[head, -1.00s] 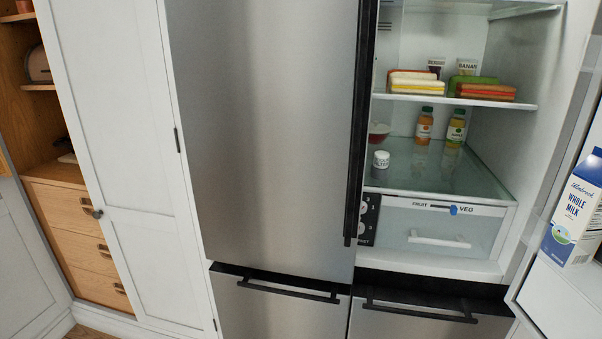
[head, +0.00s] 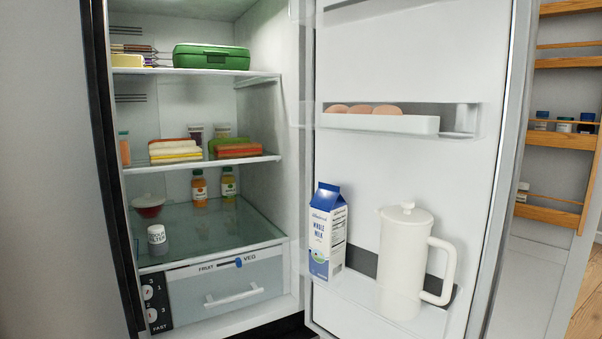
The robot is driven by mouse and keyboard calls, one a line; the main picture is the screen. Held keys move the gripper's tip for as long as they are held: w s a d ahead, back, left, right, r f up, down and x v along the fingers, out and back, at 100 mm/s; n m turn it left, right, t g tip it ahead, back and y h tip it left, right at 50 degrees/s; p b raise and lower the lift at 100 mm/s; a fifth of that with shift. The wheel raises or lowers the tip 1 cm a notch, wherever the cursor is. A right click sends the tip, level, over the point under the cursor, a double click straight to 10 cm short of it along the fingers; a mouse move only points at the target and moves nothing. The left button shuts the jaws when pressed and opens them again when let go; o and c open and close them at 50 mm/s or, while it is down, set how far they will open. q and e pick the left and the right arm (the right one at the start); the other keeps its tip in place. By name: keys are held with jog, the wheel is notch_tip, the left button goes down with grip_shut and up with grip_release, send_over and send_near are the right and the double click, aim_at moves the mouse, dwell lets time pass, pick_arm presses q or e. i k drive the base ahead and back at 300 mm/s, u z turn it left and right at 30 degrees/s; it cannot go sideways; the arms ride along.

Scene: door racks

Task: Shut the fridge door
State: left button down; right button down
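The fridge's right door (head: 400,180) stands wide open, hinged beside the right of the compartment, its inner side facing me. Its shelves hold a milk carton (head: 327,232), a white pitcher (head: 402,262) and several eggs (head: 362,109). The open fridge compartment (head: 190,225) shows shelves with food and a drawer at the bottom. The closed left fridge door (head: 45,170) fills the left of the view. Neither of my grippers is in view.
Wooden shelves (head: 562,139) with small jars stand to the right, beyond the open door's outer edge (head: 503,170). A strip of wooden floor (head: 583,300) shows at the lower right. I see nothing between me and the open door.

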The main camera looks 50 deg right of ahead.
aim_at(469, 65)
jog(key=u, duration=2.1)
jog(key=k, duration=2.9)
jog(key=z, duration=1.75)
jog(key=i, duration=1)
jog(key=u, duration=1.4)
jog(key=k, duration=0.2)
jog(key=z, duration=0.05)
